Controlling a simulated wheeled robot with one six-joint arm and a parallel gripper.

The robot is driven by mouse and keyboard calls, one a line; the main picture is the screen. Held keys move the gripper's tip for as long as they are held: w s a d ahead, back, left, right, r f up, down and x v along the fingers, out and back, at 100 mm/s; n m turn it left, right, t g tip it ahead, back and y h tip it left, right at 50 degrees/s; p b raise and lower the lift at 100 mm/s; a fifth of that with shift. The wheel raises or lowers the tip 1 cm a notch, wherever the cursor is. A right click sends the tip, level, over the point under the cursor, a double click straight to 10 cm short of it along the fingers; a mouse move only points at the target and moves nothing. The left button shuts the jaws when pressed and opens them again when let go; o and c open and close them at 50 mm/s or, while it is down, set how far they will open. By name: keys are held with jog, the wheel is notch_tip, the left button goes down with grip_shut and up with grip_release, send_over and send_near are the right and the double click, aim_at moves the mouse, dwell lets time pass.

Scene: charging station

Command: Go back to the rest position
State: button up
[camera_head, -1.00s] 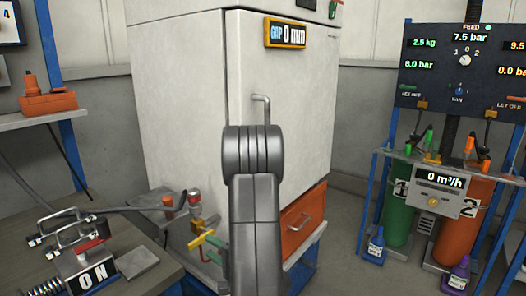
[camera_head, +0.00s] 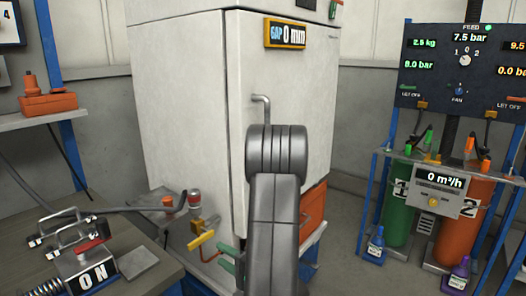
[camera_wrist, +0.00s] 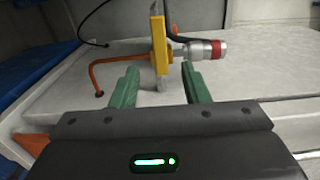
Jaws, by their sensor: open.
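My gripper (camera_wrist: 160,67) is open, its two green fingers apart with nothing clamped between them in the wrist view. A yellow lever (camera_wrist: 160,45) stands just beyond the fingertips, beside a silver fitting with a red band (camera_wrist: 205,49). In the head view my gripper's green fingers (camera_head: 226,257) show low beside my arm, just right of and below the yellow lever (camera_head: 201,240). My arm hides part of the cabinet's front and of the orange drawer (camera_head: 314,202).
The white cabinet (camera_head: 185,100) has a shut door with a handle (camera_head: 261,105) and a "GAP 0 mm" display (camera_head: 285,33). A bench (camera_head: 130,240) with an ON switch box (camera_head: 90,275) stands left. Green (camera_head: 399,210) and orange (camera_head: 470,215) cylinders stand right.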

aim_at(201, 243)
jog(key=x, duration=1.1)
jog(key=shift+f+b, duration=0.25)
jog(key=shift+b, duration=0.15)
jog(key=shift+d+f+n+b, duration=0.15)
jog(key=shift+n+b, duration=0.2)
jog(key=shift+n, duration=0.4)
jog(key=shift+a+f+n+b, duration=0.15)
jog(key=shift+n+b, duration=0.2)
jog(key=shift+n, duration=0.4)
jog(key=shift+d, duration=0.1)
